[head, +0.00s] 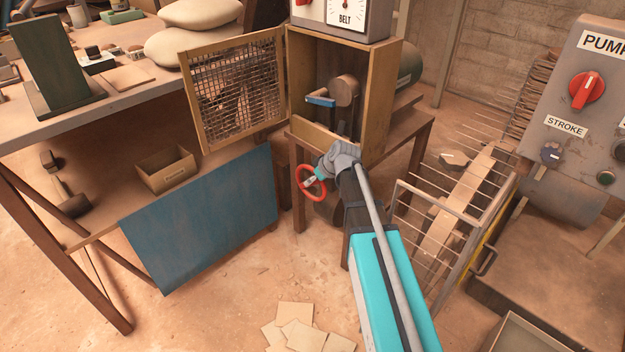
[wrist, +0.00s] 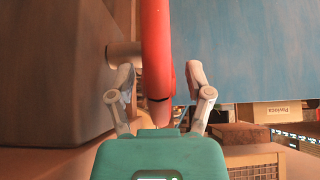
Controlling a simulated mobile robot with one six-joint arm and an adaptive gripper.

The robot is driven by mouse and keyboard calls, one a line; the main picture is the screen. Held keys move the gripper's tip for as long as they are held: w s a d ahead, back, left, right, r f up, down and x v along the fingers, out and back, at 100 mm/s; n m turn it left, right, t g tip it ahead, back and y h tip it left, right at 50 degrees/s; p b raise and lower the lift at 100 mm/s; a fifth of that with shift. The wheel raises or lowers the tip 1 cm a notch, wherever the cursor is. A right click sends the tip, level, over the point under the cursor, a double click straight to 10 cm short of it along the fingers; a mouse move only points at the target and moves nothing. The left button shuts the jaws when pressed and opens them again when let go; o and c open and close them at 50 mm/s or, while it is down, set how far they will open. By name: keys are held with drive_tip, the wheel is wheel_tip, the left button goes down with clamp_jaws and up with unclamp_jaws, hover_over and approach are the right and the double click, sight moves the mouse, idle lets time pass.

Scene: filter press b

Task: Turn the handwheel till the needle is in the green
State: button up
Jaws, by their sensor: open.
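The red handwheel (head: 298,178) is below the front of the open wooden cabinet in the head view. In the wrist view its red rim (wrist: 156,40) runs down the middle of the picture, with a short shaft to its left. My gripper (head: 309,182) is at the wheel. In the wrist view my gripper (wrist: 159,76) is open, one finger on each side of the rim, with gaps visible. The dial marked BELT (head: 346,12) is above the cabinet, cut by the top edge. Its green band and the needle's reading cannot be made out.
The mesh cabinet door (head: 237,85) stands open to the left. A blue panel (head: 205,220) leans below the workbench at left. A wire rack (head: 440,215) stands close to the right of my arm. A grey pump panel (head: 600,100) is at far right.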

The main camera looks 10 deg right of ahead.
drive_tip(key=r+p, duration=0.1)
drive_tip(key=p, duration=0.1)
drive_tip(key=r+g+p, duration=0.1)
drive_tip(key=r+g+h+p, duration=0.1)
drive_tip(key=r+p, duration=0.1)
drive_tip(key=shift+w+a+r+p, duration=0.1)
drive_tip(key=shift+w+a+p, duration=0.2)
drive_tip(key=shift+w+a, duration=0.05)
wheel_tip(320, 180, up, 7)
drive_tip(key=g+h+p, duration=0.3)
drive_tip(key=g+p, duration=0.1)
drive_tip(key=p, duration=0.4)
drive_tip(key=shift+w+r+p, duration=0.15)
drive_tip(key=shift+w+p, duration=0.1)
drive_tip(key=shift+p, duration=0.15)
drive_tip(key=shift+f, duration=0.25)
wheel_tip(320, 180, down, 13)
drive_tip(key=b, duration=1.4)
drive_tip(key=shift+f, duration=0.2)
clamp_jaws()
